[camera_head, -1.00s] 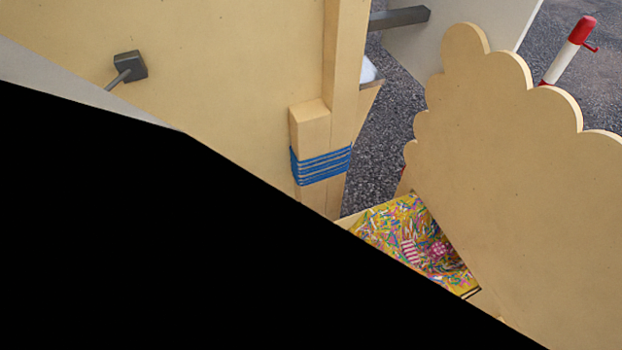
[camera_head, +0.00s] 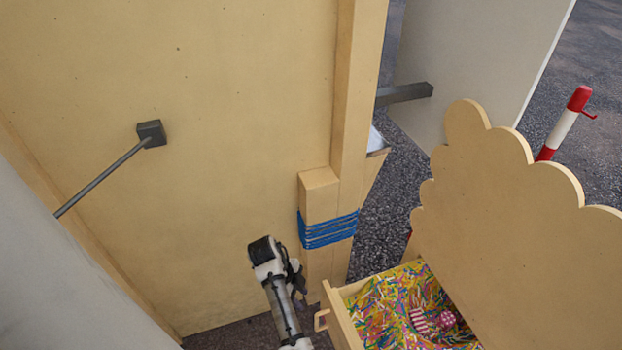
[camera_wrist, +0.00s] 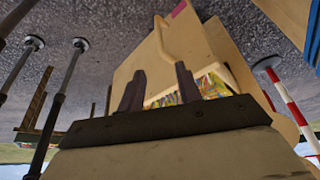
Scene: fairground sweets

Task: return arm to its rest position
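My arm shows at the lower middle of the head view, in front of the wooden panel and left of an open wooden drawer (camera_head: 340,318). In the wrist view, the two dark fingers of my gripper (camera_wrist: 159,70) stand apart with nothing between them. The drawer, with its bowed handle, also shows beyond the fingers in the wrist view (camera_wrist: 140,68). In the head view the fingers are too small to make out clearly.
The drawer holds colourful shreds (camera_head: 385,310) and pink-striped items (camera_head: 420,321). A scalloped wooden board (camera_head: 520,240) stands at right, before a red-and-white post (camera_head: 563,128). A tall wooden panel (camera_head: 230,150) with blue cord (camera_head: 328,230) stands behind my arm. Dark ground (camera_head: 375,220) shows between.

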